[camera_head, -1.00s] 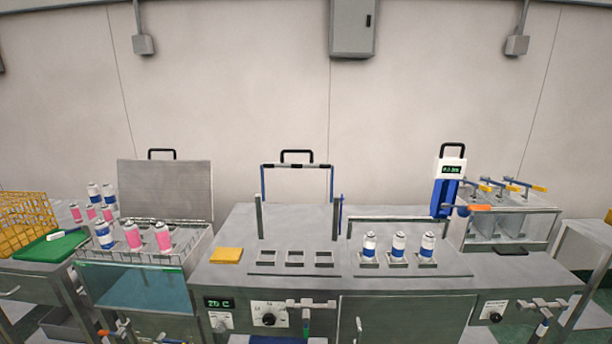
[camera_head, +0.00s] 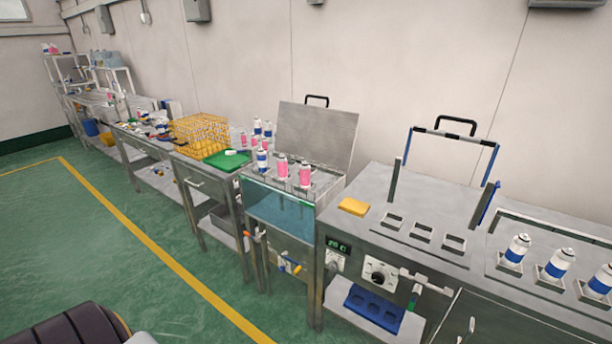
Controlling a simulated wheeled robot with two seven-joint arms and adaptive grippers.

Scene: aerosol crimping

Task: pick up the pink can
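Two pink cans with white tops, one (camera_head: 282,168) left of the other (camera_head: 306,176), stand upright in the metal rack (camera_head: 325,184) of the open-lidded water bath. A blue-and-white can (camera_head: 262,162) stands just left of them. More small pink cans (camera_head: 254,142) stand behind with blue-and-white cans (camera_head: 257,127), partly hidden. Neither of my grippers is in view. A dark rounded part at the lower left looks like my own body.
A yellow wire basket (camera_head: 200,134) and green tray (camera_head: 227,160) lie left of the bath. A yellow sponge-like block (camera_head: 354,207) and several blue-and-white cans (camera_head: 515,250) are on the right bench. Open green floor (camera_head: 90,240) lies in front at left.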

